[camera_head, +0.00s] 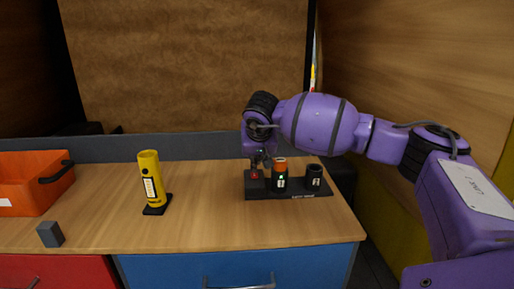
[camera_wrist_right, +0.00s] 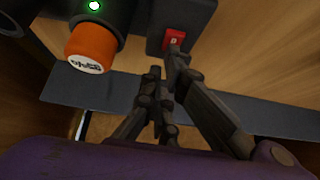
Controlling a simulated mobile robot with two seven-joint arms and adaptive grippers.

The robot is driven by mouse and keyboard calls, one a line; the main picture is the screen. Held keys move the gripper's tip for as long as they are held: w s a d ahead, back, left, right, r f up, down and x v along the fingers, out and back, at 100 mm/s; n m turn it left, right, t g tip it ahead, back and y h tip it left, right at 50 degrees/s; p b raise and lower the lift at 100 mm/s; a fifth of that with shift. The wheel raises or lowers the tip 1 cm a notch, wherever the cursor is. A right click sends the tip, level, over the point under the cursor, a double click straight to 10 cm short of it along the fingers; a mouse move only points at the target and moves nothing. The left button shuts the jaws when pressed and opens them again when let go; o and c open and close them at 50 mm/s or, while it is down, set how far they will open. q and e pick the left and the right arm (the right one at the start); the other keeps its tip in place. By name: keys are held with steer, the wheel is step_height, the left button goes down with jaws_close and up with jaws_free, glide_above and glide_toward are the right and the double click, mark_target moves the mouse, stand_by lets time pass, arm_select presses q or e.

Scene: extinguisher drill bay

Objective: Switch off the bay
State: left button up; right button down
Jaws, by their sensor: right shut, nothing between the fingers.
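A black charging base (camera_head: 290,193) sits on the wooden bench at right. A small red switch (camera_head: 255,176) is at its left end; in the right wrist view the red switch (camera_wrist_right: 174,38) shows a pale mark. An orange-capped black cylinder (camera_head: 280,173) stands in the base beside a lit green light; its orange cap (camera_wrist_right: 91,47) shows in the right wrist view. My right gripper (camera_head: 259,163) is shut and empty, pointing down over the switch. Its fingertips (camera_wrist_right: 167,66) are right by the switch; I cannot tell whether they touch it. My left gripper is not in view.
A black cup-like holder (camera_head: 315,176) is at the base's right end. A yellow cylinder (camera_head: 150,178) stands on a black foot at centre left. An orange bin (camera_head: 30,183) and a small grey block (camera_head: 50,234) are at left. The bench front is clear.

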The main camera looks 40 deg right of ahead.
steer(key=shift+f, duration=0.3)
steer(key=shift+s+a+f, duration=0.3)
steer(key=shift+s+f, duration=0.15)
steer(key=shift+f, duration=0.05)
steer(key=shift+r, duration=0.1)
steer(key=shift+w, duration=0.1)
steer(key=shift+w+d, duration=0.45)
steer(key=shift+w, duration=0.15)
